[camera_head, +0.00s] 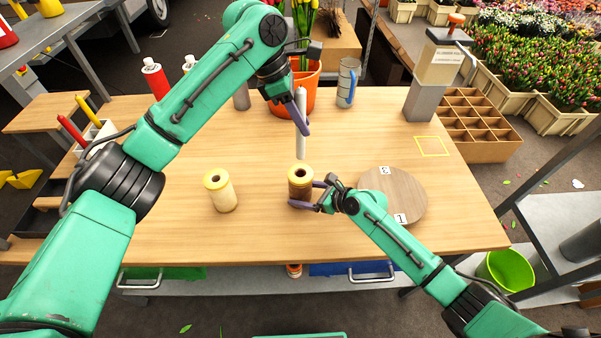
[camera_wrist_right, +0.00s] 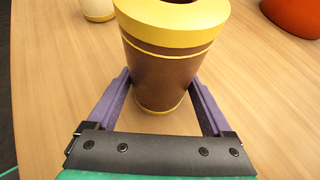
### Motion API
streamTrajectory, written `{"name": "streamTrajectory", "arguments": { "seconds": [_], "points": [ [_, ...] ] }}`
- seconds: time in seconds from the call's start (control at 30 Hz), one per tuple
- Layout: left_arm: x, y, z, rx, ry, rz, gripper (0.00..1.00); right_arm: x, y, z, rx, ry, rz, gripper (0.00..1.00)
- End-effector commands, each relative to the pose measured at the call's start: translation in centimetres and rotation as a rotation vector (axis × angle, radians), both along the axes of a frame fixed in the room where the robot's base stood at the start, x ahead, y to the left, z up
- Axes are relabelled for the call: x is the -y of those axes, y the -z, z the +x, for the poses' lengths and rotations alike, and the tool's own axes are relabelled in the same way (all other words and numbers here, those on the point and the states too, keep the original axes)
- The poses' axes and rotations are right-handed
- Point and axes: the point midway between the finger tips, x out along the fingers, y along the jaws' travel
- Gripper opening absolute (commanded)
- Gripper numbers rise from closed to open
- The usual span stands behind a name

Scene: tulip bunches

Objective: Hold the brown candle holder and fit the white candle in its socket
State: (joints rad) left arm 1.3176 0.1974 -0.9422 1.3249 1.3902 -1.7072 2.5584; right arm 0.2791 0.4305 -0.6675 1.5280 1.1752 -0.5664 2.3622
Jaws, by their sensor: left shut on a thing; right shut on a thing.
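The brown candle holder (camera_head: 300,187) with a yellow rim stands upright on the table, its socket open at the top. My right gripper (camera_head: 313,196) is shut on it from the right, and in the right wrist view the holder (camera_wrist_right: 163,75) stands between the purple fingers (camera_wrist_right: 158,100). My left gripper (camera_head: 301,112) is shut on the white candle (camera_head: 300,135). The candle hangs roughly upright above the holder, and its lower end looks just above the socket, apart from it.
A round wooden board (camera_head: 400,190) lies to the right. The wooden table (camera_head: 260,225) is clear in front.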

Motion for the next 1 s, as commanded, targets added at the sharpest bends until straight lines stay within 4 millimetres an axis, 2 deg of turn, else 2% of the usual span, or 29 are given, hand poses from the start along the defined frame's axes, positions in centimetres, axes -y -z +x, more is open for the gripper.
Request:
{"name": "streamTrajectory", "arguments": {
  "seconds": [0.1,0.43,0.77,0.8,0.87,1.0],
  "points": [
    [-0.1,3.2,-0.1,-0.006,-0.003,0.004,0.00,0.1,0.2,-0.1,-0.004,0.000,-0.003,0.40],
    [-0.1,8.9,-0.1,-0.005,0.001,0.004,0.00,0.1,0.2,-0.1,-0.004,0.000,-0.003,0.40],
    [-0.1,9.5,-0.1,-0.004,0.002,0.002,0.00,0.1,0.2,-0.1,-0.004,0.000,-0.003,0.40],
    [-0.1,9.6,-0.1,-0.003,0.001,0.002,0.34,0.1,0.2,-0.1,-0.004,0.000,-0.003,0.40],
    [-0.1,9.6,-0.1,-0.002,0.002,0.003,0.56,0.1,0.2,-0.1,-0.004,0.000,-0.003,0.40],
    [-0.1,9.5,-0.1,-0.003,0.002,0.003,0.56,0.1,0.2,-0.1,-0.003,-0.001,-0.003,0.40]
  ]
}}
